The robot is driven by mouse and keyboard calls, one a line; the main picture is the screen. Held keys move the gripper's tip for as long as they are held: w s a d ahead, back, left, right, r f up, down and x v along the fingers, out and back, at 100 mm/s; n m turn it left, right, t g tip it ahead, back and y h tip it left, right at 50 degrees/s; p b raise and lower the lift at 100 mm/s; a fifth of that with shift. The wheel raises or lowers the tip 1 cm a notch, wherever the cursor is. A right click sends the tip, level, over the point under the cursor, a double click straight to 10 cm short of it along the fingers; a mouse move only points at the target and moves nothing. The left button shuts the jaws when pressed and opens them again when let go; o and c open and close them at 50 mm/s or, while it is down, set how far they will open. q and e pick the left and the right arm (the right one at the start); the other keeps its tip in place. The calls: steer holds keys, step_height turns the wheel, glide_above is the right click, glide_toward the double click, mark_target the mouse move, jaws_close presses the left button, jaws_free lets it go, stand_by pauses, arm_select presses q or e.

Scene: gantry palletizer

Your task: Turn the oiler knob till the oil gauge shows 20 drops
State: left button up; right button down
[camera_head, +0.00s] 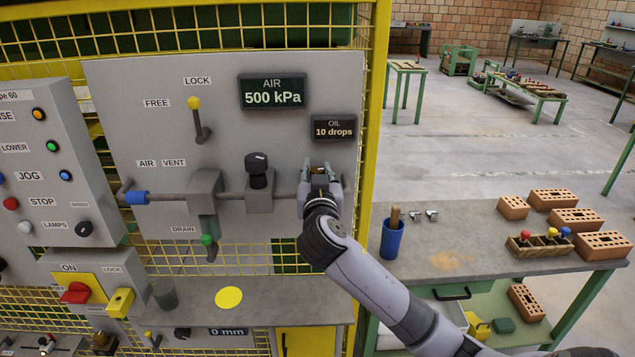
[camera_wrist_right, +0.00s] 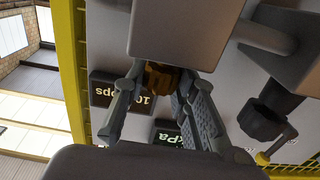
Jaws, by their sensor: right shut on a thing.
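The oil gauge (camera_head: 334,128) is a small dark display on the grey panel and reads 10 drops. It also shows upside down and partly covered in the right wrist view (camera_wrist_right: 122,94). My right gripper (camera_head: 319,170) is at the right end of the air pipe, below the gauge. Its two fingers (camera_wrist_right: 158,90) are shut on the amber-brown oiler knob (camera_wrist_right: 159,77), one on each side. In the head view the fingers and wrist hide most of the knob. My left gripper is not in view.
The air gauge (camera_head: 272,92) reads 500 kPa. A black knob (camera_head: 257,165) on the pipe stands just left of my right gripper. The yellow lock lever (camera_head: 195,105) and green drain lever (camera_head: 207,240) are farther left. A bench (camera_head: 445,235) with bricks and a blue cup stands right.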

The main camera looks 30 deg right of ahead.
steer(key=m+g+h+b, duration=0.4)
steer(key=b, duration=0.1)
steer(key=m+g+h+b, duration=0.3)
steer(key=m+g+b, duration=0.1)
steer(key=g+b, duration=0.1)
steer(key=shift+w+a+f+g+h+b, duration=0.1)
steer(key=shift+g+h+b, duration=0.2)
steer(key=shift+h, duration=0.1)
steer(key=shift+r+m+g+h+b, duration=0.2)
steer(key=shift+m+g+b, duration=0.4)
steer(key=shift+g, duration=0.3)
steer(key=shift+r+m+g+h+b, duration=0.1)
steer(key=shift+m+g+h+b, duration=0.1)
steer(key=shift+m+g+b, duration=0.55)
steer(key=shift+g, duration=0.35)
steer(key=shift+r, duration=0.1)
steer(key=c, duration=1.7)
jaws_free()
steer(key=o, duration=0.4)
steer(key=shift+f, duration=0.2)
steer(key=s+a, duration=0.1)
steer(key=a, duration=1.1)
